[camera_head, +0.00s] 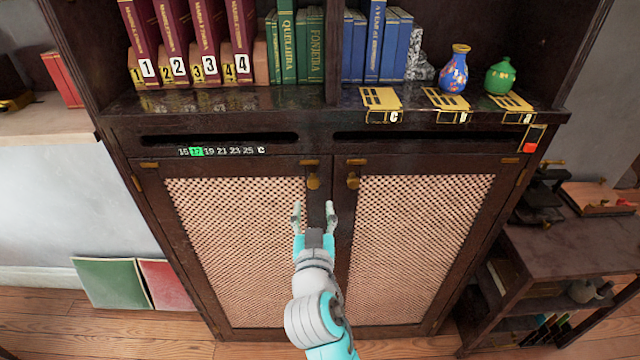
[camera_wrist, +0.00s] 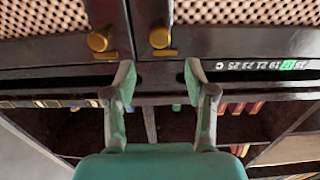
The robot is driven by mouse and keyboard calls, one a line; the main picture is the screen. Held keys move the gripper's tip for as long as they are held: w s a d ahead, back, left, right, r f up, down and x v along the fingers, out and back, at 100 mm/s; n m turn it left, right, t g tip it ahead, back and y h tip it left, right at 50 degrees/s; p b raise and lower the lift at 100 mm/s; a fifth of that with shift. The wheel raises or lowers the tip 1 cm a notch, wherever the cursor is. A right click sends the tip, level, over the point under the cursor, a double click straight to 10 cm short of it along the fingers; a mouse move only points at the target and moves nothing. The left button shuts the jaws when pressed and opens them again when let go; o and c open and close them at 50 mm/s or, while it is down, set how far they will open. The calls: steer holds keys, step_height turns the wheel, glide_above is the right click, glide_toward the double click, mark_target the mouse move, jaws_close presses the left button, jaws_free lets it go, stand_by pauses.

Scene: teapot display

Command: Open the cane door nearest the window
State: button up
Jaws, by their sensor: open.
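The cabinet has two shut cane doors side by side. The left cane door (camera_head: 235,240) has a brass knob (camera_head: 313,182) at its upper inner corner. The right cane door (camera_head: 425,235) has a matching knob (camera_head: 352,180). My gripper (camera_head: 314,208) is open and empty in front of the seam, appearing just below the knobs in the head view. The wrist view is upside down against the head view; there the left door's knob (camera_wrist: 159,38) and the right door's knob (camera_wrist: 98,41) both lie beyond the open fingertips (camera_wrist: 158,76). No window is visible.
Above the doors, a shelf holds numbered red books (camera_head: 190,50), green books (camera_head: 300,45), blue books (camera_head: 380,45), a blue vase (camera_head: 454,70) and a green pot (camera_head: 500,77). A side table (camera_head: 560,240) stands right. Coloured panels (camera_head: 115,283) lean at left.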

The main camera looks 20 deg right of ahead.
mark_target(313, 184)
steer(key=x, duration=1)
steer(key=shift+w+f, duration=0.1)
jaws_close()
